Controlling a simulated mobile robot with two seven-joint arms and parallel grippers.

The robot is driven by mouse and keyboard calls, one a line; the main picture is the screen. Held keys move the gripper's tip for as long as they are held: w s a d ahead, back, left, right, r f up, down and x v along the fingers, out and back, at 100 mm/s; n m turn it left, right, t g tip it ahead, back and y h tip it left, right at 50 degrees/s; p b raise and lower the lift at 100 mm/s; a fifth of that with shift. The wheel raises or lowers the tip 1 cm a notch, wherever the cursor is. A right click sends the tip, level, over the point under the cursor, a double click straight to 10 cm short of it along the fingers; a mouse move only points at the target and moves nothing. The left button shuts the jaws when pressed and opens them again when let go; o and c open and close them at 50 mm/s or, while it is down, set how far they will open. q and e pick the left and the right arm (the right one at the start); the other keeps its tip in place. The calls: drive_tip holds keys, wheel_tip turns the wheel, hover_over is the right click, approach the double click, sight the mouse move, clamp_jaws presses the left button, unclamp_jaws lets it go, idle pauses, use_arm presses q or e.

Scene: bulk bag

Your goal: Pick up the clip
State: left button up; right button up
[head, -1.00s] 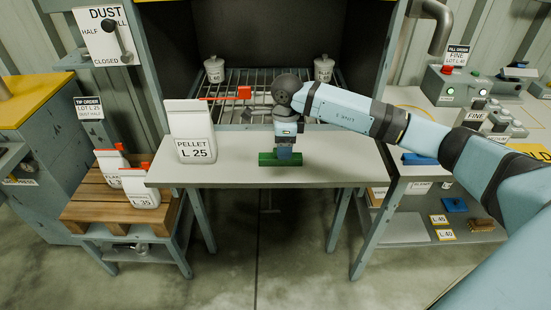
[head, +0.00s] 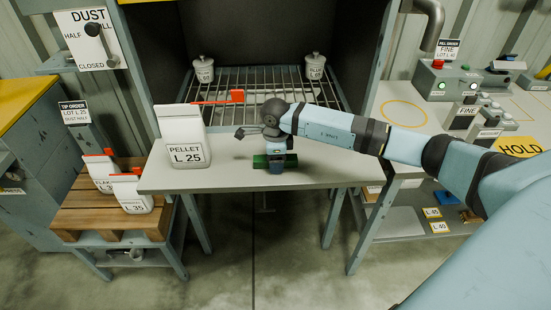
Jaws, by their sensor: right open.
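A green bar (head: 260,161), which looks like the clip, lies on the grey worktop near its front edge. My right gripper (head: 276,167) points down over the middle of the bar. My left gripper is not in view.
A white PELLET L 25 bag (head: 184,140) with a red piece at its top stands left of my gripper. Behind is a metal rack (head: 265,88) with two lidded jars. Smaller bags (head: 132,192) stand on a wooden pallet at left. The worktop right of the bar is clear.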

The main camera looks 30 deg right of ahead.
drive_tip(key=c, duration=1)
drive_tip(key=shift+r, duration=0.1)
drive_tip(key=shift+w+r, duration=0.1)
drive_tip(key=shift+r, duration=0.45)
wheel_tip(320, 180, up, 2)
drive_tip(key=shift+b, duration=0.35)
drive_tip(key=s+a, duration=0.3)
drive_tip(key=s, duration=0.2)
drive_tip(key=s+a+b, duration=0.1)
drive_tip(key=s+a, duration=0.2)
drive_tip(key=s, duration=0.2)
drive_tip(key=s+a, duration=0.3)
drive_tip(key=s, duration=0.2)
drive_tip(key=shift+s+a+r+b, duration=0.1)
drive_tip(key=shift+s+a+b, duration=0.15)
drive_tip(key=shift+b, duration=0.15)
